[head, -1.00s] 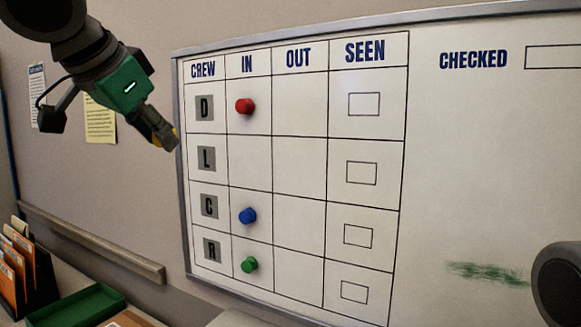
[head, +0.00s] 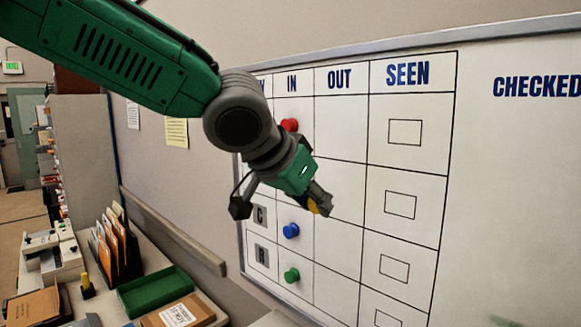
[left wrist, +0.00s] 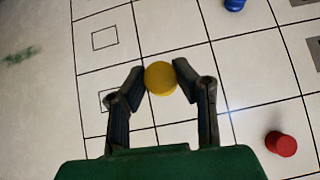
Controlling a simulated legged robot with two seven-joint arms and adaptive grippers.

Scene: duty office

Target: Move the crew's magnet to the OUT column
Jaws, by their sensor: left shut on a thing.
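My left gripper (head: 322,206) is shut on the yellow round magnet (left wrist: 161,78). In the left wrist view the board appears upside down, and the magnet shows over the OUT column in the L row. In the head view only a little of the yellow magnet (head: 313,206) shows, by the fingertips. I cannot tell whether it touches the whiteboard (head: 340,130). A red magnet (head: 289,125), a blue magnet (head: 291,231) and a green magnet (head: 292,275) sit in the IN column. My arm hides the L label and part of the CREW column.
A ledge (head: 170,230) runs along the wall. The OUT column shows no other magnets.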

